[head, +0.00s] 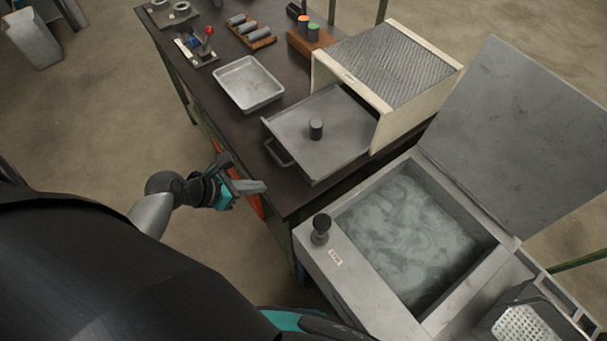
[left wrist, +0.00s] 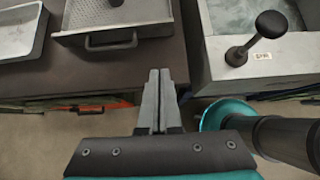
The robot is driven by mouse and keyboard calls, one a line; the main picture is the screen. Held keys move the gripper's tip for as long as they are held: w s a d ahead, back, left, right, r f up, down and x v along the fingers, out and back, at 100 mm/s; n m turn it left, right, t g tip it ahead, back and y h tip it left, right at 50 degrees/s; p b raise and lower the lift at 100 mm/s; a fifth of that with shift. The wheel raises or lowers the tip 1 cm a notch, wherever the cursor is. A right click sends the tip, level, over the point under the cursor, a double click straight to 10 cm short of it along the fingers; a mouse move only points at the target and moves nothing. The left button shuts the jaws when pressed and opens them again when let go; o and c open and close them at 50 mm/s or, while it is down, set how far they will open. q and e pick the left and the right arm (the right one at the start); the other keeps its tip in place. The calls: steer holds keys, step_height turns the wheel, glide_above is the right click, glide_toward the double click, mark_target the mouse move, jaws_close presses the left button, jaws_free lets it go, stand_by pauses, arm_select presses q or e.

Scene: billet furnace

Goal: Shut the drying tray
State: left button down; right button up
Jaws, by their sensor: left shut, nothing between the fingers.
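The drying tray (head: 300,132) is a flat grey tray pulled out of the front of a cream cabinet (head: 390,68) with a ribbed top. A short dark cylinder (head: 316,129) stands on the tray. The tray's dark bar handle (head: 278,153) is on its front edge; the handle also shows in the left wrist view (left wrist: 110,42). My left gripper (head: 262,187) is shut and empty, in front of the tray and apart from the handle. In the left wrist view its fingers (left wrist: 160,76) point toward the table edge, right of the handle. My right gripper is not in view.
A tank of cloudy liquid (head: 408,240) with its lid (head: 525,135) raised stands right of the table. A black knob (head: 321,228) rises from its near rim. An empty metal pan (head: 247,84) lies left of the tray. A red-knobbed lever (head: 208,38) is farther left.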

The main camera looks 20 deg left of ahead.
arm_select(q)
steer(key=b+x, duration=0.2)
steer(key=x, duration=0.7)
steer(key=shift+f, duration=0.15)
steer(key=w, duration=0.1)
steer(key=w+d, duration=0.1)
steer(key=w, duration=0.1)
steer(key=shift+d+f, duration=0.2)
steer(key=shift+d, duration=0.1)
steer(key=shift+w+d+b, duration=0.3)
steer(key=shift+w+d, duration=0.05)
steer(key=shift+w, duration=0.1)
steer(key=shift+w, duration=0.1)
